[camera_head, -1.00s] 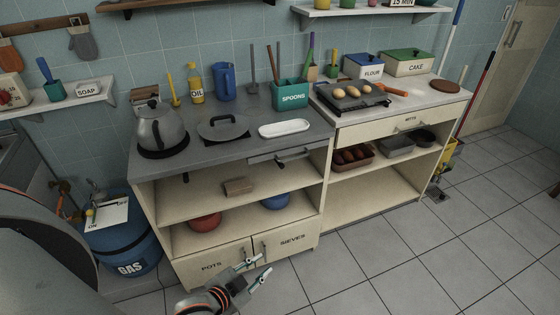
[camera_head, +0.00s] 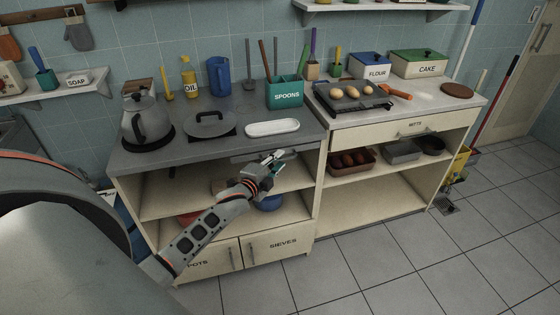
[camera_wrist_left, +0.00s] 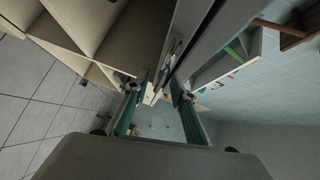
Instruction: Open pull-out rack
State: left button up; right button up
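The pull-out rack shows as a thin grey front (camera_head: 243,157) just under the grey countertop, above the open shelves. It looks closed. Its bar handle is mostly hidden by my left gripper in the head view; in the left wrist view the handle (camera_wrist_left: 171,58) shows on the grey front, ahead of the fingers. My left gripper (camera_head: 281,158) is at the rack front, near the handle. In the left wrist view (camera_wrist_left: 157,92) its teal-padded fingers are apart, with the handle close beyond the tips. I cannot tell whether they touch it. My right gripper is out of view.
The countertop holds a kettle (camera_head: 146,121), a lid (camera_head: 209,122), a white dish (camera_head: 272,128) and a teal spoons holder (camera_head: 285,96). Below are a blue bowl (camera_head: 268,203) and the pots and sieves doors (camera_head: 283,244). The tiled floor (camera_head: 400,265) in front is clear.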

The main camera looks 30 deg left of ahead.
pick_arm(q)
jog(key=shift+w+f, duration=0.1)
jog(key=shift+w, duration=0.55)
grip_shut()
jog(key=shift+d, duration=0.15)
